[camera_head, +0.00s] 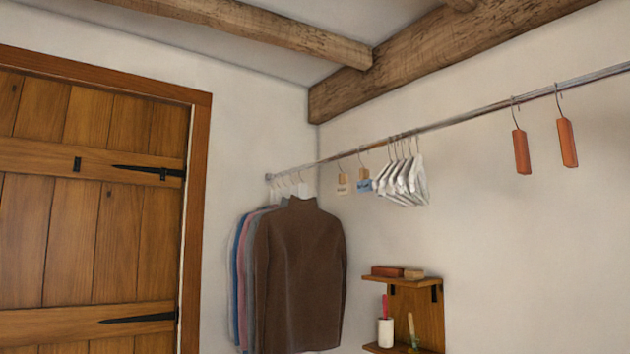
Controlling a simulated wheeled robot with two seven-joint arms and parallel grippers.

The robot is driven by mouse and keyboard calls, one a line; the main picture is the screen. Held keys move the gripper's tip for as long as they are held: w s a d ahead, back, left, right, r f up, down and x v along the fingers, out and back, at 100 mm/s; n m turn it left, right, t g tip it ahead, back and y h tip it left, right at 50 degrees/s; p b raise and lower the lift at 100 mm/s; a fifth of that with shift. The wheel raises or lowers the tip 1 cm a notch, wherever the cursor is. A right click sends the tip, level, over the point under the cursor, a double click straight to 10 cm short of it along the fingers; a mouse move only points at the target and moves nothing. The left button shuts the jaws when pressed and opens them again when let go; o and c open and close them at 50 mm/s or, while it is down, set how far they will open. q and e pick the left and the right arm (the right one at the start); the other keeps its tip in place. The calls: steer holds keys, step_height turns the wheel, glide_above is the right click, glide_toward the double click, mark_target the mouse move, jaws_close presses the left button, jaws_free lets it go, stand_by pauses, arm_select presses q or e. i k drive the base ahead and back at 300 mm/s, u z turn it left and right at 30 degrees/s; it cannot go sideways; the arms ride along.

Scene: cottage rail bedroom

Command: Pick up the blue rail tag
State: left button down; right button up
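The blue rail tag (364,186) hangs from a hook on the metal rail along the right wall. It has a tan upper part and a blue lower part with small dark marks too small to read. A similar pale tag (343,184) hangs just left of it. Several white hangers (404,182) hang close on its right, the nearest almost touching it in the picture. Neither of my grippers shows in the head view.
The rail (455,120) runs from the far corner toward the upper right. Several garments (300,270) hang at its far end. Two reddish-brown hanging blocks (567,143) are at right. A small wooden shelf (425,310) is below. A wooden door (90,220) stands left.

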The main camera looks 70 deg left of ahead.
mark_target(364, 186)
steer(key=u, duration=1.75)
steer(key=k, duration=0.3)
steer(key=u, duration=1.05)
steer(key=i, duration=1.55)
steer(key=z, duration=1.15)
steer(key=i, duration=0.85)
steer(key=z, duration=0.85)
